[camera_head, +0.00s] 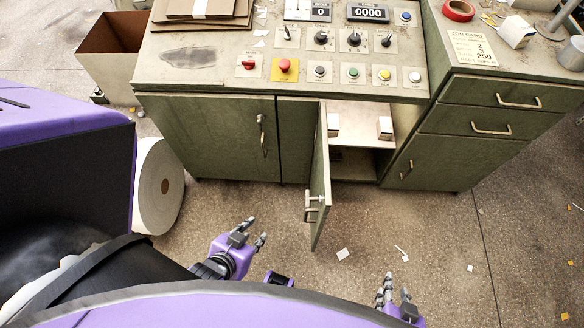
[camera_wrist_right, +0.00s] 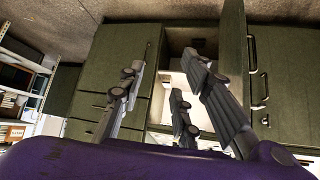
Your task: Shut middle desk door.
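The middle desk door (camera_head: 320,180) is a narrow green panel standing wide open. It swings out from the desk front towards me, with a metal handle (camera_head: 314,208) near its free edge. It exposes the compartment (camera_head: 358,160). My left gripper (camera_head: 256,230) is open and empty, left of the door and apart from it. My right gripper (camera_head: 396,282) is open and empty, to the right of the door and nearer to me. In the right wrist view, its spread fingers (camera_wrist_right: 165,75) have nothing between them; the open door (camera_wrist_right: 233,45) shows behind at the right.
The left door (camera_head: 215,135), the drawers (camera_head: 500,92) and the lower right door (camera_head: 450,160) are shut. A control panel (camera_head: 340,70) tops the desk. A white roll (camera_head: 158,188) and an open bin (camera_head: 105,60) stand left. Paper scraps litter the otherwise clear floor (camera_head: 430,225).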

